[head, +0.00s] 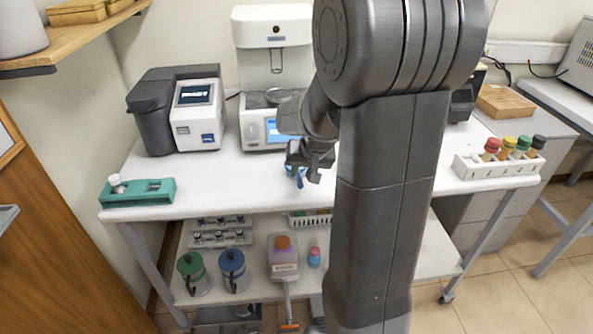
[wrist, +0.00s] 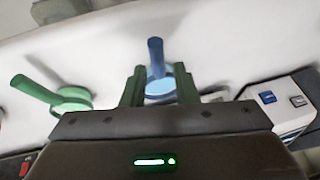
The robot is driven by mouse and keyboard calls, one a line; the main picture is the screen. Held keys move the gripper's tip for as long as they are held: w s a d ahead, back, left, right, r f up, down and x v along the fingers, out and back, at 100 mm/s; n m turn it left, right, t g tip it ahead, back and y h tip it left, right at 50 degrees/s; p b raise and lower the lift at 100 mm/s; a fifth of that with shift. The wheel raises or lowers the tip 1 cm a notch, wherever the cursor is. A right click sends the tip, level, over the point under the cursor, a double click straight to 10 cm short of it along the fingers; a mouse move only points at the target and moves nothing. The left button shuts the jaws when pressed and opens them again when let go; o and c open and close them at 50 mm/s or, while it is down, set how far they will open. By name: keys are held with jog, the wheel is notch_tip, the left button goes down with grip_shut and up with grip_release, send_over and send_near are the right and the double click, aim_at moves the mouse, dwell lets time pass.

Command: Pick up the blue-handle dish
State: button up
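The blue-handle dish (head: 299,181) is on the white table below my gripper (head: 311,163) in the head view, partly covered by it. In the wrist view the blue-handle dish (wrist: 156,58) shows its round pale bowl between the two fingers of my gripper (wrist: 160,84), with its handle pointing up the picture. The fingers stand apart, one on each side of the bowl. I cannot tell whether they touch it. A green-handle dish (wrist: 72,99) lies to the left in the wrist view; my arm hides it in the head view.
A white machine (head: 272,75) and a grey-white analyser (head: 196,112) stand at the back. A green rack (head: 138,193) is at the front left corner, and a white rack of coloured-cap bottles (head: 497,165) at the right. The table between the green rack and my gripper is clear.

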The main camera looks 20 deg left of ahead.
aim_at(300, 178)
jog(key=shift+d+p+x, duration=0.2)
jog(key=shift+p+x, duration=0.1)
jog(key=shift+x, duration=2.25)
jog(key=shift+f, duration=0.1)
jog(key=shift+c, duration=0.2)
grip_shut()
